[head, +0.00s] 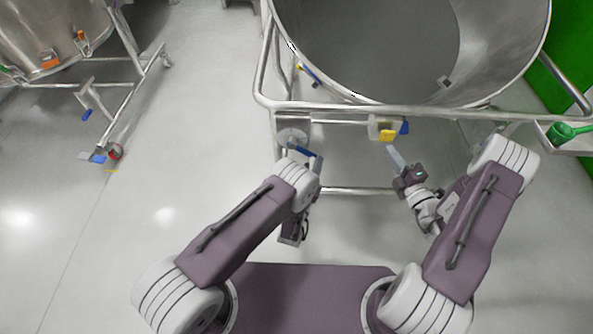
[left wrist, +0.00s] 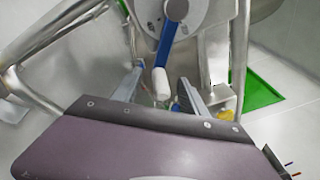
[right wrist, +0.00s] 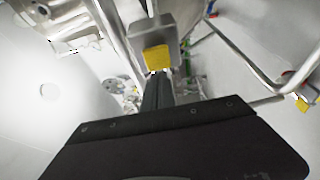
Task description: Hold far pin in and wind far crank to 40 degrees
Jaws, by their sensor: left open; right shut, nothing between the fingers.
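The crank has a round grey disc (head: 293,137) and a blue arm (head: 303,151) on the bin frame; its disc (left wrist: 190,14), blue arm (left wrist: 166,42) and white knob (left wrist: 161,82) show in the left wrist view. My left gripper (left wrist: 160,77) is open, its fingers on either side of the knob as seen there; contact is unclear. My own arm partly hides it in the head view. The pin's yellow face (head: 387,135) sits on a grey block, seen also in the right wrist view (right wrist: 157,57). My right gripper (right wrist: 157,76) is shut and empty, tips just by the yellow face; touching or apart is unclear.
A large steel bin (head: 505,60) stands above the frame's front rail (head: 340,109). A lower crossbar (head: 350,190) runs beneath. A green object (head: 562,132) rests on a tray at right. Another bin (head: 50,30) on a wheeled frame stands at left, with open floor between.

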